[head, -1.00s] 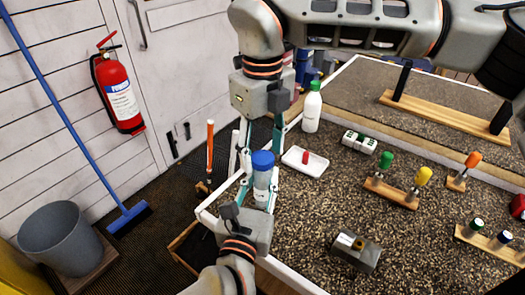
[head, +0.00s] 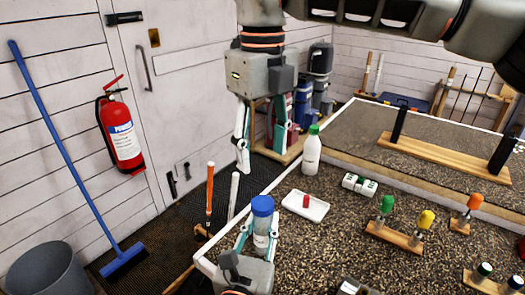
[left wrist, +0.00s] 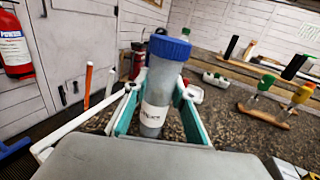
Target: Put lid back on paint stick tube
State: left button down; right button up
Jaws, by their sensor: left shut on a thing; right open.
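A clear, greyish tube with a label (left wrist: 155,112) stands roughly upright in my left gripper (head: 261,240), which is shut around its body. A wide blue lid (head: 262,205) sits on top of the tube; it also shows in the left wrist view (left wrist: 169,47). I see no clear gap between lid and tube, but cannot tell how tightly it is seated. My right gripper (head: 262,157) hangs above and behind the lid, fingers apart and pointing down. It is empty and clear of the lid.
A white tray (head: 292,209) with a small red piece (head: 306,201), a green-capped bottle (head: 311,152) and wooden stands (head: 394,238) with coloured handles stand on the speckled bench. An orange stick (head: 210,195) rises left of the bench edge.

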pick_arm(q)
jog(key=c, duration=1.6)
grip_release()
jog(key=shift+s, duration=0.1)
jog(key=v, duration=1.1)
jog(key=shift+s+a, duration=0.2)
jog(key=shift+s, duration=0.2)
